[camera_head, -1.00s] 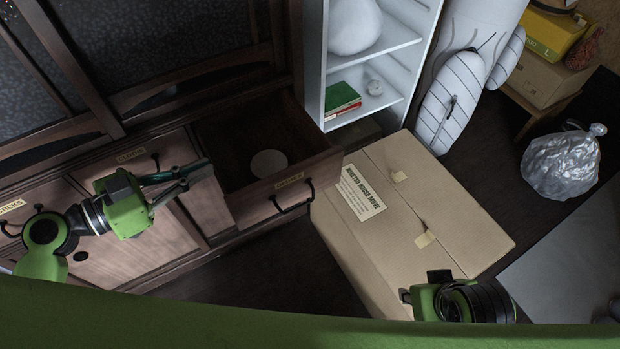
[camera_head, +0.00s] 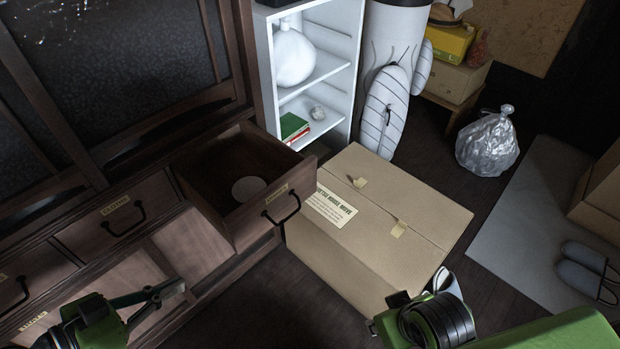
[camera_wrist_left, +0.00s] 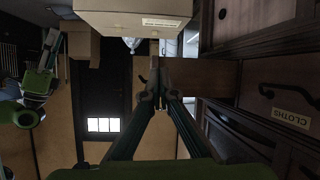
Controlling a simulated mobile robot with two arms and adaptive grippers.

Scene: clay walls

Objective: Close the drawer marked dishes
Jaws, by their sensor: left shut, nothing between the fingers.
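A dark wooden drawer (camera_head: 248,216) stands pulled out of the cabinet, with a dark bar handle and a small label too blurred to read surely. My left gripper (camera_head: 176,290) is shut and empty, in front of the cabinet, left of and nearer than the open drawer. In the left wrist view its fingers (camera_wrist_left: 161,92) meet in front of a brown panel, likely the open drawer (camera_wrist_left: 208,76). My right gripper (camera_head: 430,312) is by the box's near corner; its fingers are unclear.
A closed cardboard box (camera_head: 385,215) stands on the floor just right of the open drawer. A white shelf unit (camera_head: 338,95) is behind it. A silver bag (camera_head: 487,142) and grey slippers (camera_head: 585,270) lie farther right. Dark floor is clear before the drawer.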

